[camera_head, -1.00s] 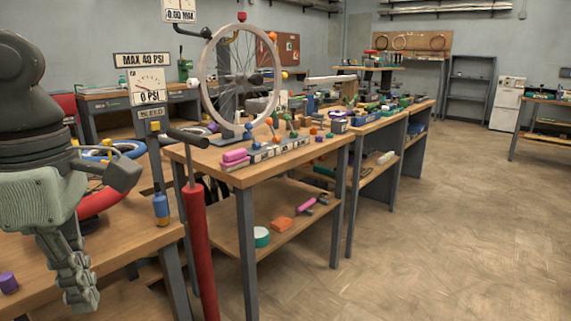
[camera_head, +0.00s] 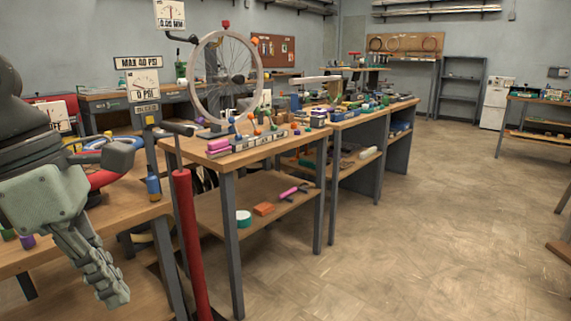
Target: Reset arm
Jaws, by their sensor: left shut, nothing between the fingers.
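My left gripper (camera_head: 118,296) hangs at the lower left of the head view, in front of the near wooden table (camera_head: 110,222). Its fingers are together and point down and to the right, with nothing held. The arm comes in from the left edge and hides part of that table. My right gripper is not in view.
A red floor pump (camera_head: 188,235) stands right of my left gripper, by the near table's corner. Beyond it is a workbench (camera_head: 200,160) with a spoked wheel (camera_head: 225,80) and several small tools. A blue bottle (camera_head: 153,187) stands on the near table. The floor at right (camera_head: 420,230) is clear.

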